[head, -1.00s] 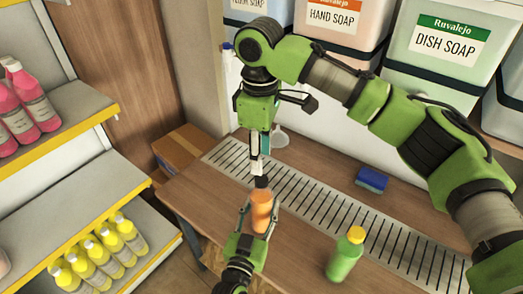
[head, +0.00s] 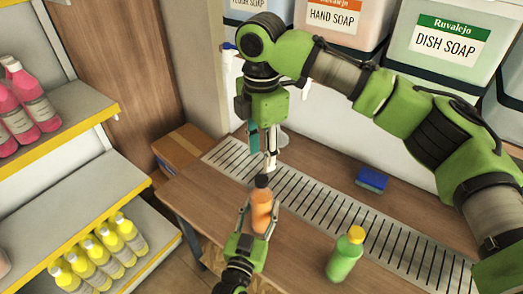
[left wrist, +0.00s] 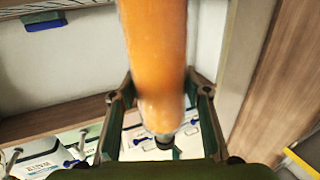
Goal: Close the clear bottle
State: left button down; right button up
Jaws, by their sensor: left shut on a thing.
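The clear bottle (head: 261,212), filled with orange liquid, stands upright above the near part of the wooden counter, with a black cap (head: 262,181) on its mouth. My left gripper (head: 259,222) is shut around the bottle's body. In the left wrist view the orange bottle (left wrist: 155,50) fills the middle between the two fingers, and its dark top end shows low in the picture. My right gripper (head: 263,152) points down just above the cap, with its fingers apart and nothing seen between them. How tightly the cap sits cannot be told.
A green bottle with a yellow cap (head: 345,254) stands on the counter to the right. A blue sponge (head: 371,179) lies behind the slotted drain grate (head: 320,209). Large soap drums (head: 440,50) stand at the back. Shelves with pink and yellow bottles are at the left.

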aim_at(262, 179)
notch_tip(262, 179, down, 8)
jog(key=shift+f, duration=0.1)
dwell(0.4)
grip_shut()
